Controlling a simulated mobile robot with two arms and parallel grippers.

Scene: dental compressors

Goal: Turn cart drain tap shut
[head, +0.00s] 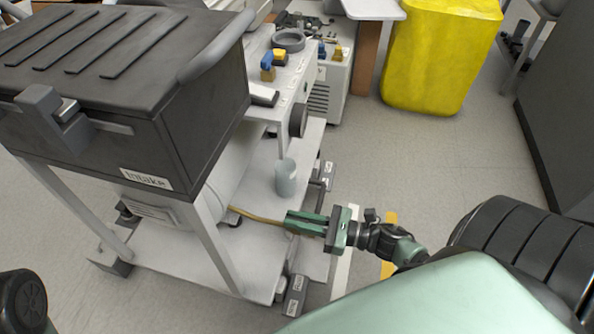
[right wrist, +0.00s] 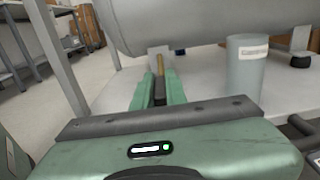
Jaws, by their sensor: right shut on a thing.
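The cart (head: 215,262) stands at the left of the head view, with a pale tank (head: 232,165) above its lower shelf. The drain tap (head: 250,214) shows as a thin brass-coloured piece running from under the tank to my right gripper (head: 288,221). In the right wrist view the tap (right wrist: 163,66) stands between the green fingers of my right gripper (right wrist: 160,84), below the tank (right wrist: 190,22). The right gripper is shut on the tap; the fingers hide the gripped part. My left gripper is not in view.
A grey cylinder (head: 286,180) stands on the lower shelf close to my right gripper. A dark box (head: 180,130) labelled "Intake" sits above. A yellow bin (head: 440,55) stands behind, and clear floor (head: 430,150) lies to the right.

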